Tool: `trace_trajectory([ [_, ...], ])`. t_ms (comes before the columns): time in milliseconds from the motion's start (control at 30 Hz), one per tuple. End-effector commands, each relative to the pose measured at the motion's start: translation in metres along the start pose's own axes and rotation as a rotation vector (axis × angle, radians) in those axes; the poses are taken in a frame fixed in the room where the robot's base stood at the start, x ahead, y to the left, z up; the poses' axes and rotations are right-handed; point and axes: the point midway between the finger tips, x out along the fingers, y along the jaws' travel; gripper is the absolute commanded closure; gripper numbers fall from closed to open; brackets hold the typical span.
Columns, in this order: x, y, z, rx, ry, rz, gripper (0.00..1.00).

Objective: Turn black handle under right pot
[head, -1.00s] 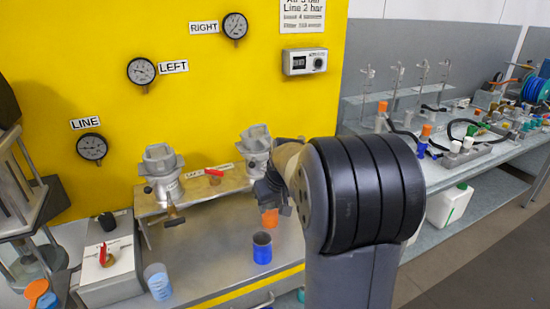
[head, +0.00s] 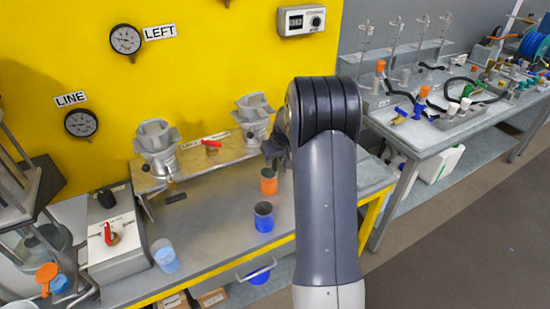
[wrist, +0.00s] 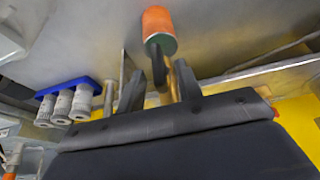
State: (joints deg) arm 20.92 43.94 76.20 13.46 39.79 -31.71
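The right pot (head: 254,116) is a grey metal pot on the bench's raised shelf, in the head view. My gripper (head: 276,152) is just below and right of it, and my arm hides the handle under this pot there. In the wrist view my gripper (wrist: 161,88) has its two dark fingers apart. A dark piece, likely the black handle (wrist: 159,66), shows between the fingers beside a brass-coloured stem. I cannot tell whether the fingers touch it. The left pot (head: 156,145) has its own black handle (head: 176,198) below it.
An orange cup (head: 269,184) stands under the right pot, with a blue cup (head: 263,218) in front. The orange cup also shows in the wrist view (wrist: 159,31). A red-handled valve (head: 211,146) sits between the pots. A light-blue cup (head: 165,257) stands left.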

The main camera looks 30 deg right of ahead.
Motion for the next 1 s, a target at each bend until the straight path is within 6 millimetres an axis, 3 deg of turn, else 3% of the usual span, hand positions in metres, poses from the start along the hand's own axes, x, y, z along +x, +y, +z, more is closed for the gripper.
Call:
trace_trajectory([
  [200,0.0118,-0.0001,-0.0001,0.0,0.0,0.0,0.66],
  [467,0.0127,0.0,0.0001,0.0,0.001,0.001,0.66],
  [867,0.0125,0.0,0.0002,0.0,0.0,0.001,0.99],
  [1000,0.0125,0.0,0.0002,0.0,0.0,0.001,1.0],
])
